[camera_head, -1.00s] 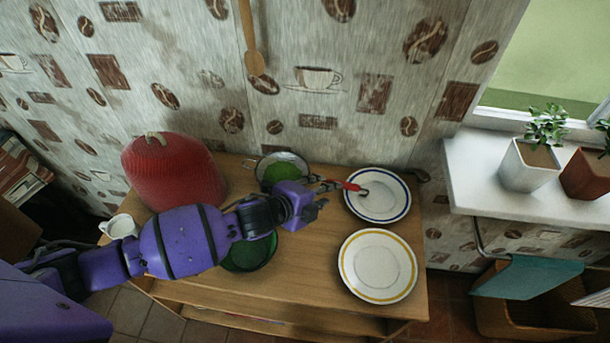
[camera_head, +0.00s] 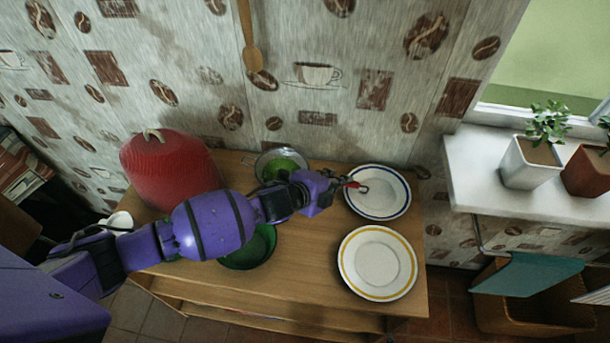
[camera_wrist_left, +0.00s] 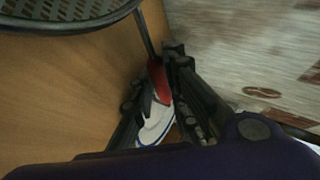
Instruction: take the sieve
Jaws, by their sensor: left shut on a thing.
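The sieve (camera_head: 266,157) is a round mesh bowl with a thin rim at the back of the table, with green showing inside it. In the left wrist view its mesh bowl (camera_wrist_left: 65,16) fills the top left corner, and a thin metal rod runs to a red handle (camera_wrist_left: 156,76). My left gripper (camera_head: 340,183) is shut on the red handle, to the right of the bowl. The handle's looped end (camera_head: 363,188) sticks out over the blue-rimmed plate. Part of the handle is hidden by the gripper. My right gripper is not in view.
A blue-rimmed plate (camera_head: 390,207) and a yellow-rimmed plate (camera_head: 377,263) are on the right. A green dish (camera_head: 252,252) is partly hidden below my arm. A red domed object (camera_head: 170,170) and a white cup (camera_head: 120,221) are left. The wall is close behind.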

